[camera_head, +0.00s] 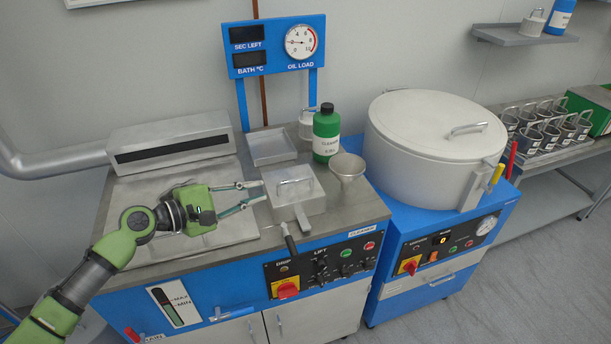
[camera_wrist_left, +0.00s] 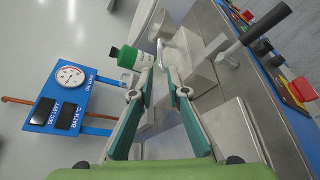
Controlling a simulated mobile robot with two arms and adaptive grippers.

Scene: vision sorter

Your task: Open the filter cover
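The likely filter cover is the lid of a grey metal box (camera_head: 307,203) on the left machine's worktop, with a loop handle (camera_head: 295,181) on top. It looks closed. A lever with a black grip (camera_head: 289,240) sticks out at its front. My left gripper (camera_head: 264,191) comes from the left, its fingers apart with nothing between them, just left of the box. In the left wrist view my gripper (camera_wrist_left: 161,72) points toward the loop handle (camera_wrist_left: 179,50), and the black-gripped lever (camera_wrist_left: 266,27) is at upper right. My right gripper is not in view.
A green bottle (camera_head: 326,135), a metal funnel (camera_head: 348,176) and a shallow tray (camera_head: 272,147) stand close behind and beside the box. A display panel (camera_head: 274,46) rises behind. A large round lidded vessel (camera_head: 425,150) stands to the right. The flat plate (camera_head: 160,215) at left is clear.

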